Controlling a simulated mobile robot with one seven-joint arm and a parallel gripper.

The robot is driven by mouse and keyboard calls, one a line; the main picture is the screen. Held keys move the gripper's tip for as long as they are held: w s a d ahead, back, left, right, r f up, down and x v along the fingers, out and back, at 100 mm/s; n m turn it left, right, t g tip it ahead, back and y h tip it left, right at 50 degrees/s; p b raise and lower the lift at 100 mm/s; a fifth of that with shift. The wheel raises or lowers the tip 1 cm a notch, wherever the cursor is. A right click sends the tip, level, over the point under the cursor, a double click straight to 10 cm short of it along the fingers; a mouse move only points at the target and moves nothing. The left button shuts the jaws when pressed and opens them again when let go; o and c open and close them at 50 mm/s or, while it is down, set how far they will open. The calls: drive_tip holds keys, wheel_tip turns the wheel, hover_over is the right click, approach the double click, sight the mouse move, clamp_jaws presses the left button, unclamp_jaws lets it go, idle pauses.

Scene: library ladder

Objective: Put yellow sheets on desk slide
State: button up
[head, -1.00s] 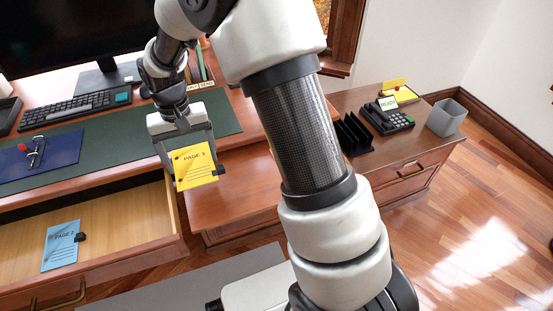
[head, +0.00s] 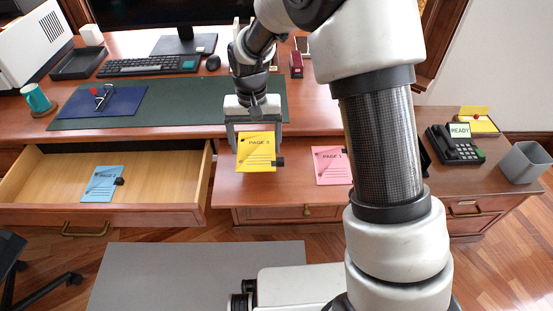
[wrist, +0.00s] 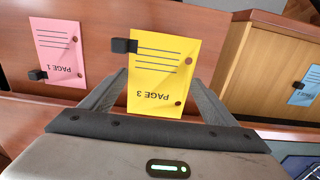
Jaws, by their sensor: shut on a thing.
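The yellow sheet marked PAGE 3 (head: 256,155), with a small black clip at its edge, is held in my gripper (head: 256,133). The sheet also shows in the wrist view (wrist: 163,70), between the two fingers, its lettering upside down. The gripper is shut on it, above a reddish wooden surface (head: 285,190) right of the open drawer, which looks like the desk slide. A pink sheet marked PAGE 1 (head: 331,163) lies on this surface, to the right of the yellow sheet and partly behind my arm. I cannot tell the yellow sheet's exact height above the wood.
The open drawer (head: 155,185) at left holds a blue sheet (head: 102,184) with a black clip. A keyboard (head: 148,65), a blue folder (head: 105,101) and a mug (head: 36,99) stand on the desk. A phone (head: 455,145) and a grey bin (head: 524,162) are at right.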

sight(257, 160)
drive_tip(key=shift+f+b, duration=0.7)
drive_tip(key=shift+f, duration=2.65)
drive_tip(key=shift+f, duration=0.1)
drive_tip(key=shift+f, duration=0.15)
drive_tip(key=o, duration=1)
